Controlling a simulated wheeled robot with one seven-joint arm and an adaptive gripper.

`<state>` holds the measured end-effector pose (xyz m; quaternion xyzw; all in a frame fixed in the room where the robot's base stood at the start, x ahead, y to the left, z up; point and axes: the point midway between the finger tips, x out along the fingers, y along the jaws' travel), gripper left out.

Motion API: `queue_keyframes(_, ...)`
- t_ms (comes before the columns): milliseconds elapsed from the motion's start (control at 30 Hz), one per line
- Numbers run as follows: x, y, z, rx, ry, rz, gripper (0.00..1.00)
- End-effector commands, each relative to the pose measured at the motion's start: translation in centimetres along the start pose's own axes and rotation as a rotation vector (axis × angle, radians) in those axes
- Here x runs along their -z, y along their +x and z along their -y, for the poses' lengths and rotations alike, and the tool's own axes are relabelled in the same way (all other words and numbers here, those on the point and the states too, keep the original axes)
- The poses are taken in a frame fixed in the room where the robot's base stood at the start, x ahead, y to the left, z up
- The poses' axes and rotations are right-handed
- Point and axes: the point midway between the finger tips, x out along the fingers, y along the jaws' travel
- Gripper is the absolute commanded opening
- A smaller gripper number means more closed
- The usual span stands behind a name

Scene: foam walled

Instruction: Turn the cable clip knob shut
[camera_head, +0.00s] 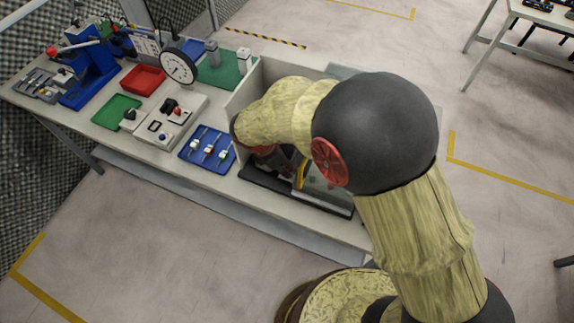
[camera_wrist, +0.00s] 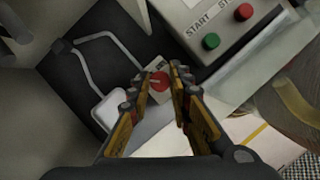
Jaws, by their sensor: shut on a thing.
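The cable clip knob (camera_wrist: 158,82) is a small red knob on a small pale block in the wrist view. My gripper (camera_wrist: 156,84) has its two orange-and-black fingers on either side of the knob and is shut on it. The fingers hide the sides of the block. Grey cables (camera_wrist: 90,68) run over a dark mat to the left of the knob. In the head view my arm covers the clip and most of my gripper.
A control box with a green START button (camera_wrist: 211,41) and a red button (camera_wrist: 243,12) stands close to the knob. Pale partition walls (camera_head: 242,88) surround this part of the bench. A blue tray (camera_head: 188,152) with several small items lies left of them.

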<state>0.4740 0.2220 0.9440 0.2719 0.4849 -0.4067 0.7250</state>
Motion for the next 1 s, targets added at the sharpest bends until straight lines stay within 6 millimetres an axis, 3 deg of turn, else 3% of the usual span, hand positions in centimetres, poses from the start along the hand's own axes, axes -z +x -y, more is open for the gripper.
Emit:
queue_keyframes(367, -0.16, -0.15, -0.11, 0.081, 0.187, 0.002, 0.00)
queue_keyframes(1000, -0.29, -0.03, -0.36, 0.311, 0.746, 0.002, 0.00)
